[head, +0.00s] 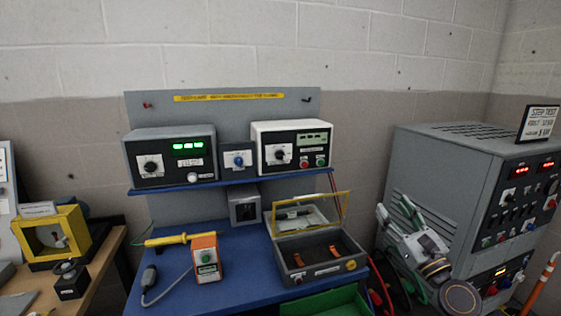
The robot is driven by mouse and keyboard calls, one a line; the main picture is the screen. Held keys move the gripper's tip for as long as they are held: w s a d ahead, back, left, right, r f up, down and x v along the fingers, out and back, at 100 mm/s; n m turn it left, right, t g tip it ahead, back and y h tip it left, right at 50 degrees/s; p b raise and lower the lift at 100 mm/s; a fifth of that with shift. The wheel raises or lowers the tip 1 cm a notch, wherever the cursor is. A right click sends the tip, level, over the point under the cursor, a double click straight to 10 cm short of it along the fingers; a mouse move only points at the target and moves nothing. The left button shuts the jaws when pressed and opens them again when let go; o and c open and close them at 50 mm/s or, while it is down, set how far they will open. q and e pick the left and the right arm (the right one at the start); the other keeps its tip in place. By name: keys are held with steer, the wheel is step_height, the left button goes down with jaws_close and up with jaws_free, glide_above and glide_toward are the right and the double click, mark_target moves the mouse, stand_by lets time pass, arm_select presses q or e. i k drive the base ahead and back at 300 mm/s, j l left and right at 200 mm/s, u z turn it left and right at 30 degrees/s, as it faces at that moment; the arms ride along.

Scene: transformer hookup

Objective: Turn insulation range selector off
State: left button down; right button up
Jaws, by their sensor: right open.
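Two instrument boxes stand on the blue shelf. The left dark-faced box (171,157) has a black rotary knob (150,167) on a white plate and a lit green display. The right white-cased box (291,146) has a black knob (280,155), a small display, and red and green buttons. A small grey box with a blue knob (238,160) sits between them. The labels are too small to read, so I cannot tell which knob is the insulation range selector. My right gripper (391,204) is open, right of the bench and apart from the knobs. My left gripper is out of view.
An open grey case (314,272) with a yellow-framed lid and an orange handheld tester (206,257) occupy the blue bench. A yellow probe (180,240) lies left of the tester. A large grey cabinet (440,160) stands at right. The space before the shelf knobs looks clear.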

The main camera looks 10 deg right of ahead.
mark_target(279, 154)
steer(key=i+j, duration=0.2)
steer(key=j, duration=0.15)
steer(key=i+j, duration=0.2)
steer(key=j, duration=0.2)
steer(key=i+j, duration=0.2)
steer(key=j, duration=0.15)
